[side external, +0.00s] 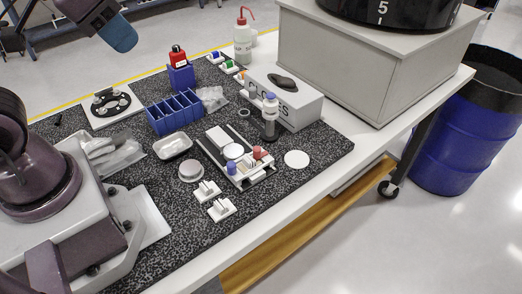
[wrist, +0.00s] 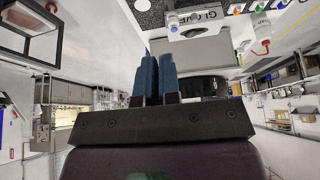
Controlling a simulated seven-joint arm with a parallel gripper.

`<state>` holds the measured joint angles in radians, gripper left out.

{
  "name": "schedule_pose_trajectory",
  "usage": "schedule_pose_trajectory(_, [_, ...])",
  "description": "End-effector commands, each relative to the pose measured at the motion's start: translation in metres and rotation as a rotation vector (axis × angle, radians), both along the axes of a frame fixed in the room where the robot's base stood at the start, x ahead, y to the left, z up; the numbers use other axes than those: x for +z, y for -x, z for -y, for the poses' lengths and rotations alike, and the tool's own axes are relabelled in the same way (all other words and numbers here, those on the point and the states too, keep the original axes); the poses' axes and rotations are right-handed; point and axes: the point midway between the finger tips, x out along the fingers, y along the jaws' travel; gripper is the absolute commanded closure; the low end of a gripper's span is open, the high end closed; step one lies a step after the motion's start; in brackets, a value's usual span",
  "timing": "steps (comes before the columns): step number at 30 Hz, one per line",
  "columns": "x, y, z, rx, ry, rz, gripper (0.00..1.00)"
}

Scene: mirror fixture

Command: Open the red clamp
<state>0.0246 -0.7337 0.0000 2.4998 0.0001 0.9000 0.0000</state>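The mirror fixture (side external: 236,160) is a pale plate on the black speckled mat, with a round white disc (side external: 233,151) in its middle. The red clamp (side external: 259,153) is a small red piece at the fixture's right end. A blue clamp (side external: 231,168) sits at its front left. Whether the clamps are open is too small to tell. My gripper (side external: 122,38) is high at the upper left, far from the fixture. In the wrist view its two blue fingers (wrist: 158,78) are side by side, closed together with nothing between them. The red clamp does not show in the wrist view.
A white disc (side external: 297,159) lies to the right.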

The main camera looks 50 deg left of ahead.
Motion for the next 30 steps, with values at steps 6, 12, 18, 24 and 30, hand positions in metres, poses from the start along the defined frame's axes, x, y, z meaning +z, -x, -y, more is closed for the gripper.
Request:
schedule_pose_trajectory(6, [-0.028,-0.015,0.024,-0.120,-0.029,-0.163,1.00])
schedule_pose_trajectory(12, [-0.053,-0.040,0.051,-0.290,-0.138,-0.323,1.00])
schedule_pose_trajectory(18, [-0.084,-0.063,0.080,-0.498,-0.290,-0.465,1.00])
schedule_pose_trajectory(24, [-0.122,-0.084,0.111,-0.729,-0.464,-0.593,1.00])
schedule_pose_trajectory(30, [-0.168,-0.100,0.143,-0.979,-0.659,-0.708,1.00])
